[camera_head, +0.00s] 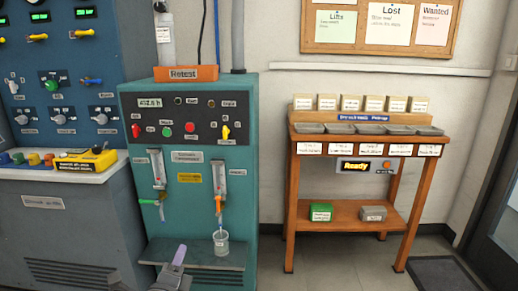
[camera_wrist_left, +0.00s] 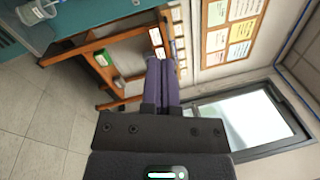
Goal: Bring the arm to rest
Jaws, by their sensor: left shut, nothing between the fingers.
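My left gripper (camera_head: 179,256) shows at the bottom of the head view, in front of the shelf of the teal test cabinet. Its fingers are together with nothing between them. In the left wrist view the shut purple-grey fingers (camera_wrist_left: 162,85) point up the picture, with the wooden table beyond them. My right gripper is in neither view.
A wooden table (camera_head: 291,215) with trays stands to the right, holding a green box (camera_head: 321,212) and a grey box (camera_head: 373,213) on its lower shelf. A blue panel and grey counter (camera_head: 60,225) are at left. Floor between cabinet and table is clear.

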